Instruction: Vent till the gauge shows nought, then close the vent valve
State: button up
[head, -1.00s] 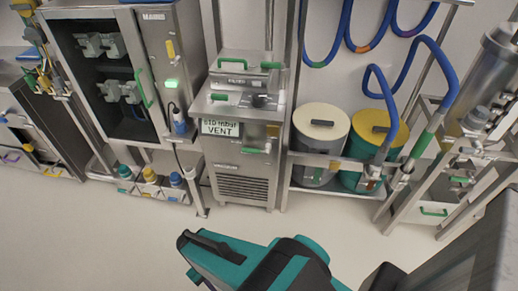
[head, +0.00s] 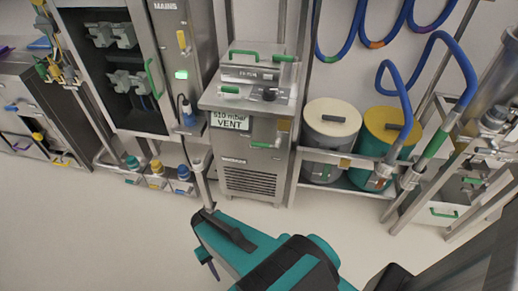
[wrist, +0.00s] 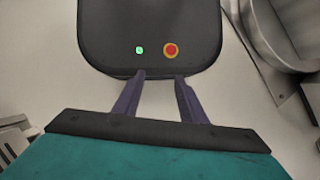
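The gauge is a lit display (head: 230,120) on the front of a steel unit (head: 248,158) and reads "510 mbar VENT". A green lever (head: 262,145) sits on the unit's front, right of the display. A dark knob (head: 268,94) is on its top. I cannot tell which of these is the vent valve. My gripper (wrist: 160,78) is open in the wrist view, its two purple fingers apart with nothing between them. In the head view my teal arm end is low in front of the unit, apart from it, with one finger partly showing.
A steel cabinet (head: 170,65) with a green light stands left of the unit. Two lidded drums (head: 331,118) (head: 392,126) stand on a rack to the right, under blue hoses (head: 455,62). Several coloured-cap bottles (head: 157,170) stand low at left. The floor (head: 100,235) in front is clear.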

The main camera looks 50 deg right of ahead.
jog(key=w+d+m+t+y+b, duration=0.5)
jog(key=w+d+m+b, duration=0.15)
jog(key=w, duration=0.55)
jog(key=w+d+r+m+t+y+b, duration=0.1)
jog(key=w+d+r+m+t+b, duration=0.15)
jog(key=d, duration=0.35)
jog(key=w+d+r+m+t+b, duration=0.2)
jog(key=w+d+r+m+t, duration=0.1)
jog(key=d, duration=0.4)
jog(key=m+t+h+b, duration=0.4)
jog(key=m+t+b, duration=0.4)
jog(key=t+b, duration=0.15)
send_near(266, 147)
jog(key=s, duration=0.1)
jog(key=shift+d+t, duration=0.15)
jog(key=shift+t, duration=0.15)
jog(key=shift+w, duration=0.15)
jog(key=shift+b+x, duration=0.35)
jog(key=shift+x, duration=6.45)
jog(key=shift+f, duration=0.1)
